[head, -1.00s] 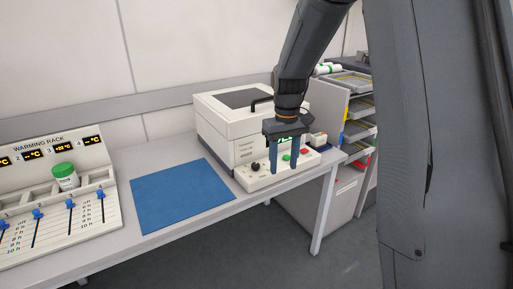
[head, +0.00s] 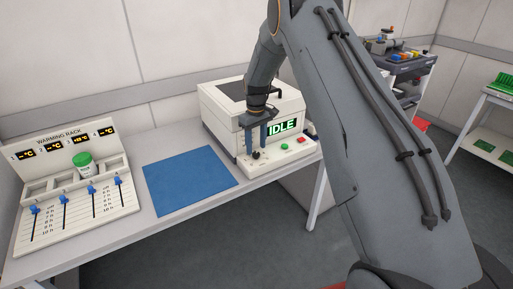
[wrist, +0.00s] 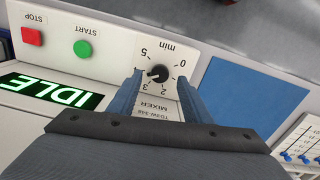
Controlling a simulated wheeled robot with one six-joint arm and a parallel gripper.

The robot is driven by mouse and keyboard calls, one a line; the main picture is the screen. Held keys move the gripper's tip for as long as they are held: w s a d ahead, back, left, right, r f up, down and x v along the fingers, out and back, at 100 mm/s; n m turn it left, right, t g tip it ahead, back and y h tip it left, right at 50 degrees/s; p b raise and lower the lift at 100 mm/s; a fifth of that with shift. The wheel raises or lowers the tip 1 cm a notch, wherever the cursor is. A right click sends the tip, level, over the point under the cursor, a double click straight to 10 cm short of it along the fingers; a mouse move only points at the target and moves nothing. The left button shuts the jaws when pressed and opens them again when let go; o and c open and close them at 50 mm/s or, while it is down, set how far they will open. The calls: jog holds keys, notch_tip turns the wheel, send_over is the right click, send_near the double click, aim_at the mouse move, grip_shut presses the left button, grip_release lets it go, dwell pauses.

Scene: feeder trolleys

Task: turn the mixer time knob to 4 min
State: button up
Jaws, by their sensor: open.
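The mixer (head: 225,130) is a white box with a front panel and a green display (head: 283,127) reading IDLE. Its black time knob (wrist: 158,73) sits on a printed minute dial, upside down in the wrist view; it also shows in the head view (head: 256,155). The 0, 2, 3 and 5 show; the 4 is not visible beside the left finger. A light mark on the knob appears to point left in the wrist view. My gripper (head: 257,149) is open, its blue fingers on either side of the knob; I cannot tell if they touch it.
A green START button (wrist: 82,48) and red STOP button (wrist: 32,36) are beside the dial. A blue mat (head: 190,180) lies left of the mixer. The warming rack (head: 75,200) holds a green-lidded jar (head: 84,165). Trolleys stand at the right.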

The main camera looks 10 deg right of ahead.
aim_at(256, 155)
jog(key=shift+f+p, duration=0.35)
jog(key=shift+f, duration=1)
jog(key=shift+c, duration=0.3)
jog(key=c, duration=1)
jog(key=shift+w+f+m+b, duration=0.1)
jog(key=shift+m+b, duration=0.8)
jog(key=shift+b, duration=0.25)
jog(key=shift+m+b, duration=0.65)
jog(key=shift+m, duration=0.05)
jog(key=o, duration=1.1)
jog(key=shift+c, duration=0.2)
jog(key=shift+r, duration=0.25)
